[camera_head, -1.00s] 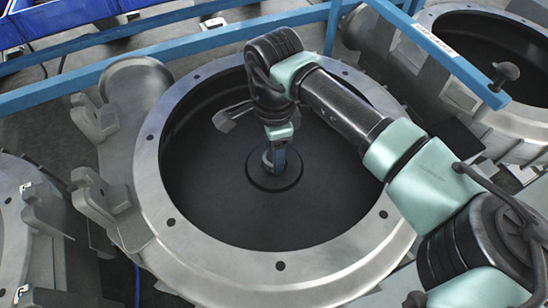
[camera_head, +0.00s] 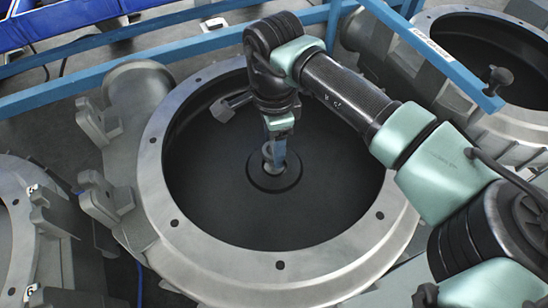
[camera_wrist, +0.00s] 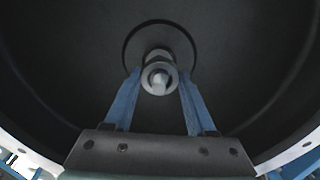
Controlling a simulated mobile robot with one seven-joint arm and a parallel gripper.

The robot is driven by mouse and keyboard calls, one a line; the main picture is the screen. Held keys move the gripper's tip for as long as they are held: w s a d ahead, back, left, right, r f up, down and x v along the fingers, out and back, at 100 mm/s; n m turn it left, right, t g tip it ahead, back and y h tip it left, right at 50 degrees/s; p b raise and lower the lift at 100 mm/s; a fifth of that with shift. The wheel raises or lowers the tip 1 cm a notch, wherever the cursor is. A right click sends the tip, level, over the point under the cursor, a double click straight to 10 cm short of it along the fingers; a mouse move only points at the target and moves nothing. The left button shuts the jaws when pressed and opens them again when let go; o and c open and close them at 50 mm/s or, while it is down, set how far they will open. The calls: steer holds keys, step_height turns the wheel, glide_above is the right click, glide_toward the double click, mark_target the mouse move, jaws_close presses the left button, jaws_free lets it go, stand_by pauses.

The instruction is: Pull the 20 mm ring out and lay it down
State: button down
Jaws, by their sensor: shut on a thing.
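The grey metal ring (camera_wrist: 147,83) is between the blue fingers of my gripper (camera_wrist: 160,82) in the wrist view. My gripper is shut on it. A pale round shaft end (camera_wrist: 160,76) shows inside the ring, with more grey metal behind it, so the ring seems still around or just at the end of the shaft. In the head view the ring (camera_head: 267,151) shows beside the fingers of my gripper (camera_head: 274,160), above the dark round hub (camera_head: 273,184) at the middle of the housing. The fingers hide part of the ring there.
The wide grey flange (camera_head: 190,238) with bolt holes surrounds the deep, dark bowl. Blue rails (camera_head: 200,48) run behind it and at the upper right. Other housings stand at left (camera_head: 14,225) and upper right (camera_head: 440,20). The dark bowl floor around the hub is clear.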

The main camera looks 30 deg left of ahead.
steer(key=shift+r+p, duration=1.75)
steer(key=shift+r, duration=2)
